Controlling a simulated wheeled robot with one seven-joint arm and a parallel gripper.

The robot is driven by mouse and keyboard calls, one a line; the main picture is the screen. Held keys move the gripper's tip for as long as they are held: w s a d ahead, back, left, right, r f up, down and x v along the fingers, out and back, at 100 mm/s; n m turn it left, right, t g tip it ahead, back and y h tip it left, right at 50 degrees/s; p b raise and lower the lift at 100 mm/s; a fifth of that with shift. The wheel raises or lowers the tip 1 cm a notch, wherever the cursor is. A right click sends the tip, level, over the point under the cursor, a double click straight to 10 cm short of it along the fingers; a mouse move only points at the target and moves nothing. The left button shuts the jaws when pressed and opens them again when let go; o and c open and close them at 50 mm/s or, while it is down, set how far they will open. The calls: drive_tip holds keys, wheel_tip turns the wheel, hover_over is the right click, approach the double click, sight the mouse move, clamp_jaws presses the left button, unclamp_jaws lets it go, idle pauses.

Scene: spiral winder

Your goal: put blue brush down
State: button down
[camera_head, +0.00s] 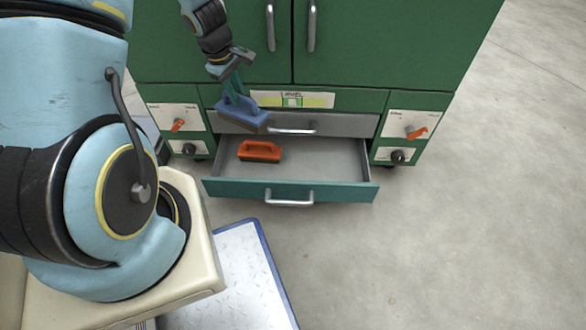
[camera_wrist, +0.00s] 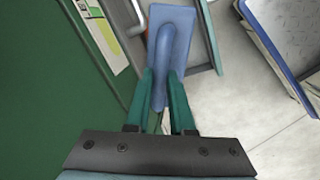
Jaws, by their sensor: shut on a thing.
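The blue brush (camera_head: 243,111) is held in my gripper (camera_head: 233,88), above the left part of the open drawer (camera_head: 340,191). In the wrist view, the blue brush (camera_wrist: 176,40) points away from me, with its handle between the two green fingers of my gripper (camera_wrist: 163,90). The fingers are shut on the handle. The brush is apart from the drawer floor. An orange brush (camera_head: 259,151) lies inside the open drawer at the left. In the wrist view the blue brush covers much of the drawer.
A grey closed drawer (camera_head: 345,124) sits just above the open one. Green cabinet doors (camera_head: 385,40) stand behind. Panels with orange knobs (camera_head: 418,132) flank the drawers. A blue-edged metal plate (camera_head: 240,275) lies on the floor in front. The drawer's middle and right are empty.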

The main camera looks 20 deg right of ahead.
drive_tip(key=s+d+f+n+t+y+b, duration=0.1)
drive_tip(key=s+d+f+n+b, duration=0.25)
drive_tip(key=d+f+b, duration=0.35)
drive_tip(key=s+d+f+n+b, duration=0.2)
drive_tip(key=s+d+f, duration=0.25)
drive_tip(key=f, duration=0.45)
wheel_tip(320, 180, down, 10)
drive_tip(key=b, duration=0.8)
drive_tip(key=shift+d+r, duration=0.25)
drive_tip(key=shift+d, duration=0.05)
drive_tip(key=shift+w+f, duration=0.1)
drive_tip(key=c, duration=1.2)
unclamp_jaws()
drive_tip(key=shift+f+b, duration=0.1)
drive_tip(key=shift+b, duration=0.2)
drive_tip(key=shift+c, duration=0.2)
drive_tip(key=o, duration=0.5)
drive_tip(key=shift+c, duration=0.2)
